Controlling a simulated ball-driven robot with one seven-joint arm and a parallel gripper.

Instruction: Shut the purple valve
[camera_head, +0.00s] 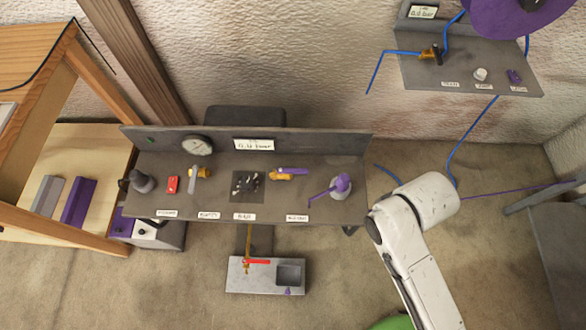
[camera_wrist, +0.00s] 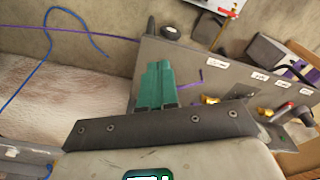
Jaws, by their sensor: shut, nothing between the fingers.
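On the grey bench (camera_head: 300,207), a brass valve body carries a purple lever (camera_head: 293,170) pointing right, roughly along the bench's length. Brass parts show past the dark gripper bar, which partly hides the bench. In the head view, my fingers are not visible.
A red-levered valve (camera_head: 257,262) stands below in front. A wall shelf (camera_head: 470,75) with blue tubing is upper right.

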